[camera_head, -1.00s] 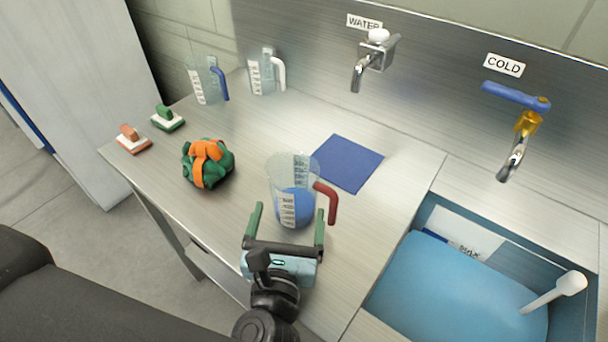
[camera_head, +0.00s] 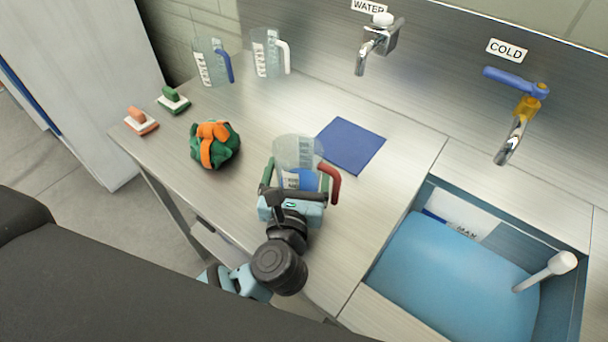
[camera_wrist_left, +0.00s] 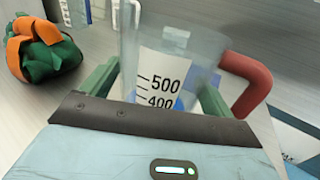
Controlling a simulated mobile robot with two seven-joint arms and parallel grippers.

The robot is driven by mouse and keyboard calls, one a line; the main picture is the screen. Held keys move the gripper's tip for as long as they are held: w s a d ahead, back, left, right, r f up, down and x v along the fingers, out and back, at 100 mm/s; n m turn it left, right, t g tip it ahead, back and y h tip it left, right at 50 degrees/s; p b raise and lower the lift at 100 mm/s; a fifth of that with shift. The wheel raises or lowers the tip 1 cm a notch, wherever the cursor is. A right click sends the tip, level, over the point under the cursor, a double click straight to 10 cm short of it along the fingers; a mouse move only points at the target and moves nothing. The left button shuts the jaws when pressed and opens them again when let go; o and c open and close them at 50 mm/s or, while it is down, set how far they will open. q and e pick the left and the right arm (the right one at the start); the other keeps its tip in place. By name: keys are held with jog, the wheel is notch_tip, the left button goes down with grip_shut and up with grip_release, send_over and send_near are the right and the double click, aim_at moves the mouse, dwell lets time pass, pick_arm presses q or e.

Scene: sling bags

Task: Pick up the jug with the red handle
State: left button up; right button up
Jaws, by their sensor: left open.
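The jug with the red handle (camera_head: 297,153) stands upright on the metal counter, clear-walled with blue in its lower part. Its red handle (camera_head: 333,184) points right. In the left wrist view the jug (camera_wrist_left: 172,62) is straight ahead, with 500 and 400 marks facing me. My left gripper (camera_head: 296,178) is open, with one green finger on each side of the jug body. The right finger lies between the body and the red handle (camera_wrist_left: 248,84). I cannot tell whether the fingers touch the jug. The gripper hides the jug's lower front. My right gripper is not in view.
A blue-handled jug (camera_head: 212,64) and a white-handled jug (camera_head: 268,54) stand at the back left. A green and orange bundle (camera_head: 214,146) lies left of my gripper, near two brushes (camera_head: 142,121). A blue mat (camera_head: 350,145) lies behind right. A basin (camera_head: 440,270) is at right.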

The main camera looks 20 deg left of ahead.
pick_arm(q)
jog(key=shift+w+a, duration=0.1)
jog(key=shift+w, duration=0.5)
jog(key=c, duration=0.9)
jog(key=shift+r, duration=0.1)
